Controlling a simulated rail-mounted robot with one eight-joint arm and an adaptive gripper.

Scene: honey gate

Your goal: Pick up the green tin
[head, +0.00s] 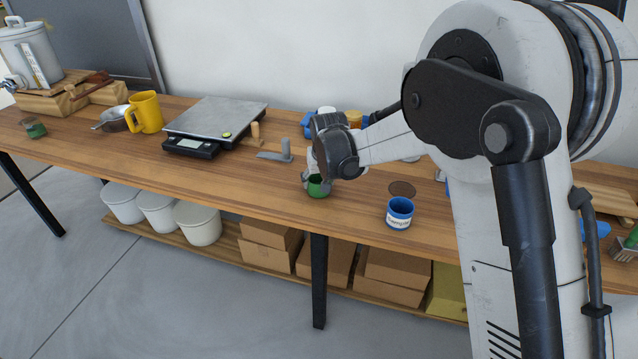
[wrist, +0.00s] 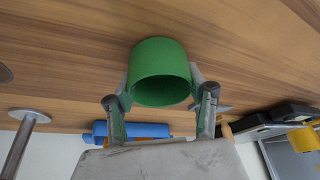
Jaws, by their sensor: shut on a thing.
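The green tin (head: 318,188) is near the front edge of the wooden table in the head view, below my wrist. In the wrist view the green tin (wrist: 160,62) shows its plain side and open mouth. My gripper (head: 317,177) is shut on it, and in the wrist view the gripper (wrist: 161,82) has one finger on each side of the tin. My wrist partly hides the tin in the head view. I cannot tell whether its base touches the table.
A blue tin (head: 399,213) stands to the right, with a flat dark disc (head: 402,188) behind it. A scale (head: 216,122), a yellow mug (head: 146,112) and another green-labelled tin (head: 34,128) are to the left. The table front (head: 250,182) is clear left of my gripper.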

